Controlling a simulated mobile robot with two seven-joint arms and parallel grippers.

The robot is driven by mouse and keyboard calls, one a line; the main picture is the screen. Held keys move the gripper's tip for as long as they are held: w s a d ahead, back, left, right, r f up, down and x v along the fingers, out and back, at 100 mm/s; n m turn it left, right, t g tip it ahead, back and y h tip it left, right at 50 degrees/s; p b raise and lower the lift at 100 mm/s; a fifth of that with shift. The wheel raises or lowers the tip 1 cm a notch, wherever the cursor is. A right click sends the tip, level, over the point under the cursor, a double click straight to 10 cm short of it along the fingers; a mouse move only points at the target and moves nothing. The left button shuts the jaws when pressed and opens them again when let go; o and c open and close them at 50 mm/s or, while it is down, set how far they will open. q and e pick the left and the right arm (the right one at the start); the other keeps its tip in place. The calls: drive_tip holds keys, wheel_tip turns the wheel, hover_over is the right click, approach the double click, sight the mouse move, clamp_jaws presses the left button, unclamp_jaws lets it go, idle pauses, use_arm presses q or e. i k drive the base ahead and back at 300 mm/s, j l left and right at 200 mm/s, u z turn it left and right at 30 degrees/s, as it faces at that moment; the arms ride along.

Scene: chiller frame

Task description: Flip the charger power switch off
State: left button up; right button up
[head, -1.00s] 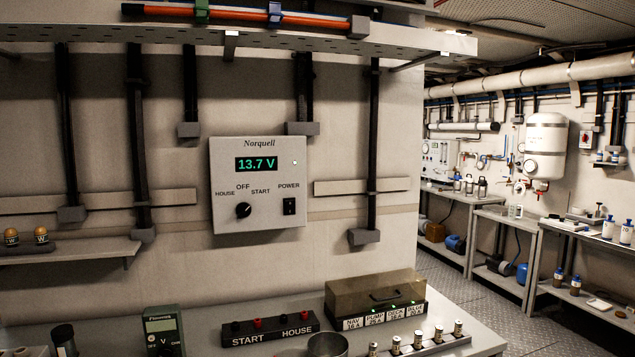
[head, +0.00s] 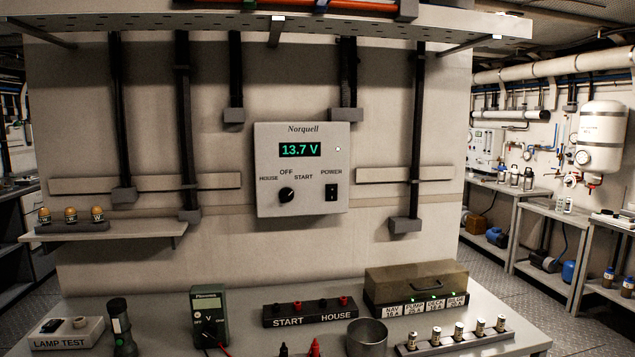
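The charger (head: 302,168) is a pale grey box marked Norquell, fixed to the wall near the middle of the head view. Its display (head: 300,150) reads 13.7 V in green. Its black power switch (head: 331,191) sits at the lower right under the word POWER; I cannot tell its rocker position for certain. A round black selector knob (head: 286,195) is to its left, below HOUSE, OFF and START. A small pale indicator (head: 338,149) is right of the display. Neither of my grippers is in view.
Below stands a bench with a START/HOUSE terminal block (head: 310,312), a multimeter (head: 209,318), a metal cup (head: 367,338), a covered breaker box (head: 416,287) and a rack of fuses (head: 455,340). A shelf (head: 480,22) overhangs above. The space directly before the charger is clear.

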sight(331, 190)
drive_tip(key=i+l+u, duration=0.2)
drive_tip(key=l+u, duration=0.2)
drive_tip(key=l, duration=0.75)
drive_tip(key=i+l+u, duration=0.1)
drive_tip(key=l+u, duration=0.3)
drive_tip(key=l, duration=0.8)
